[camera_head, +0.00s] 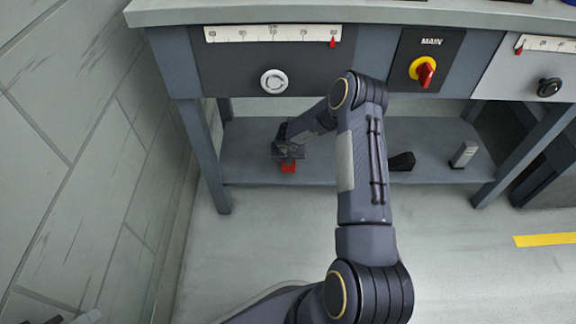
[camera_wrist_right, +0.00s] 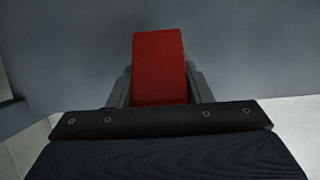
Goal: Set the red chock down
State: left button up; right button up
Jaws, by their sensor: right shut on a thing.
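The red chock (camera_head: 288,166) is at the lower shelf under the bench, near its front edge. It also shows in the right wrist view (camera_wrist_right: 159,68), as a red block standing between grey fingers. My right gripper (camera_head: 287,155) is shut on it, reaching in from the right under the bench front. Whether the chock's underside touches the shelf cannot be told from these views. My left gripper does not show clearly in either view.
The lower shelf (camera_head: 240,160) has bare room left of the chock. A black object (camera_head: 402,162) and a grey block (camera_head: 464,154) stand to the right. The bench top (camera_head: 240,12) overhangs the shelf, with a red-yellow MAIN switch (camera_head: 423,71) on its front. Bench legs flank the shelf.

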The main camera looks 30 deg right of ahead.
jog(key=shift+w+d+f, duration=0.1)
jog(key=shift+w+f, duration=0.3)
jog(key=shift+f, duration=0.05)
jog(key=shift+f+b, duration=0.9)
jog(key=shift+f, duration=0.6)
jog(key=shift+f, duration=0.2)
jog(key=o, duration=1.2)
